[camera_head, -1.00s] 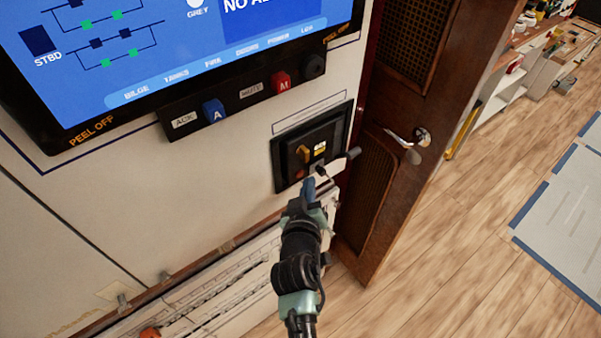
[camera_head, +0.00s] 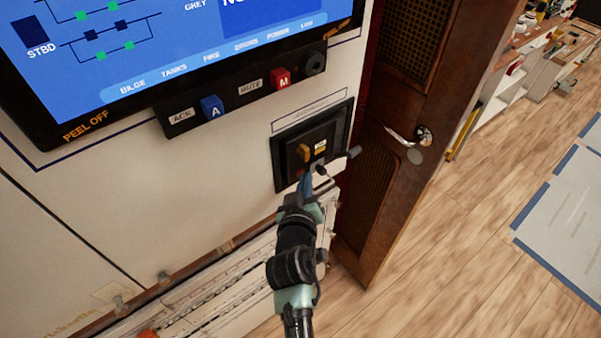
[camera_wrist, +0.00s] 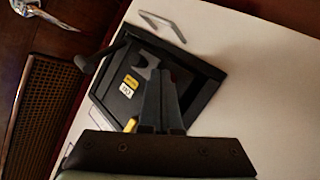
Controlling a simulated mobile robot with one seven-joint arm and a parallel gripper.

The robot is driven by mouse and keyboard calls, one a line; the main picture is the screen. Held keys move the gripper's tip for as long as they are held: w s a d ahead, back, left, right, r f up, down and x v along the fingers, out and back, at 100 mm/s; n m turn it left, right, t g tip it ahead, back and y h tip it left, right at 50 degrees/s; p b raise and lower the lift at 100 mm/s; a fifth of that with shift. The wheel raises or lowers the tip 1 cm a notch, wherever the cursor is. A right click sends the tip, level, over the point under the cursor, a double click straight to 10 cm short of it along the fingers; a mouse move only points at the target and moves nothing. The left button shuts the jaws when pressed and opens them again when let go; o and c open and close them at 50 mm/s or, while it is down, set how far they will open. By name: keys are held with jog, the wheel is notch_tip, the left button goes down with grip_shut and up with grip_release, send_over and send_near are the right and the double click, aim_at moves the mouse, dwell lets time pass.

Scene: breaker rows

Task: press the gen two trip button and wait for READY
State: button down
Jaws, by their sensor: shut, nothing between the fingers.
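A black square breaker panel (camera_head: 283,160) is on the white wall beside the door; it also shows in the wrist view (camera_wrist: 196,64). On its face are a yellow lever (camera_head: 304,152) and a small yellow-and-white label (camera_head: 320,148), also in the wrist view (camera_wrist: 127,86). A grey handle with a dark knob (camera_head: 354,151) sticks out at the right side. My gripper (camera_head: 306,178) is shut and empty, its tips over the lower part of the panel face. The tips (camera_wrist: 158,76) hide what lies under them; I cannot tell whether they touch. No trip button shows clearly, and no READY text is readable.
A wooden door (camera_head: 395,100) with a metal handle stands right of the panel. Open floor lies farther right.

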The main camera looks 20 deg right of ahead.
jog(key=shift+w+a, duration=0.1)
jog(key=shift+w, duration=0.2)
jog(key=shift+s+r, duration=0.1)
dwell(0.3)
jog(key=shift+s+d+p, duration=0.3)
jog(key=shift+s, duration=0.45)
jog(key=s+p, duration=0.1)
jog(key=s+d+p, duration=0.1)
jog(key=s, duration=0.1)
jog(key=s+p, duration=0.1)
jog(key=shift+s+d+p, duration=0.35)
jog(key=shift+p, duration=0.05)
dwell(0.6)
